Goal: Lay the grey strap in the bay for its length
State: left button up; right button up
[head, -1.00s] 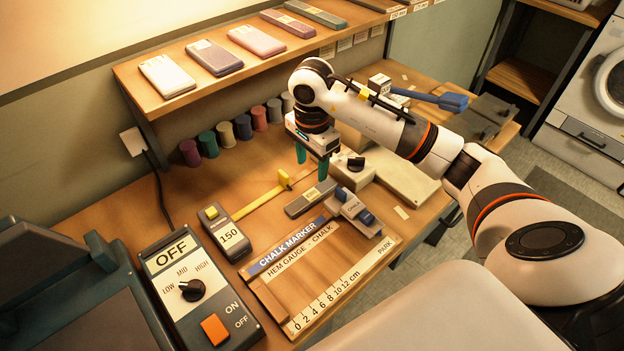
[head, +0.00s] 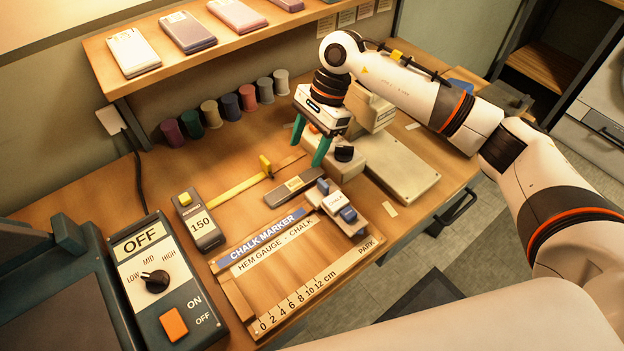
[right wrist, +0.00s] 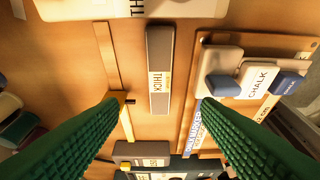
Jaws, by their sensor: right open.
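A dark grey bar with a pale label (head: 293,187), seemingly the grey strap, lies flat on the bench between the yellow rule and the chalk gauge. In the right wrist view the bar (right wrist: 160,45) reads THICK and lies lengthwise between my fingers, apart from them. My right gripper (head: 306,156) is open and empty, with green fingers pointing down above and behind the bar. The wrist view also shows its fingertips (right wrist: 158,102) spread wide. My left gripper is out of view. I cannot tell which place is the bay; small cards (head: 347,18) hang under the shelf edge.
The shelf (head: 180,80) carries several flat pieces. Thread spools (head: 210,113) stand below. A gauge reading 150 (head: 200,222), a control box marked OFF (head: 165,280) and the chalk board (head: 275,280) fill the front. A pale machine with a flat plate (head: 400,175) stands right of my gripper.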

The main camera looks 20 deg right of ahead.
aim_at(291, 186)
jog(key=x, duration=0.4)
jog(key=shift+a+p, duration=0.25)
jog(key=shift+p, duration=0.05)
jog(key=shift+s+f, duration=0.1)
jog(key=shift+f, duration=0.35)
jog(key=p+x, duration=0.1)
jog(key=x, duration=0.2)
jog(key=shift+a+f+p, duration=0.25)
jog(key=shift+a+p, duration=0.05)
jog(key=shift+p, duration=0.05)
jog(key=shift+s+a+f, duration=0.1)
jog(key=shift+f, duration=0.4)
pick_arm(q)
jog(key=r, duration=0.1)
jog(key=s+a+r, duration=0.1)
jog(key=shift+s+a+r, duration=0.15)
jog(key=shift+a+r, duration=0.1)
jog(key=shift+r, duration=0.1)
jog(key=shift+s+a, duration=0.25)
pick_arm(e)
jog(key=c, duration=1.2)
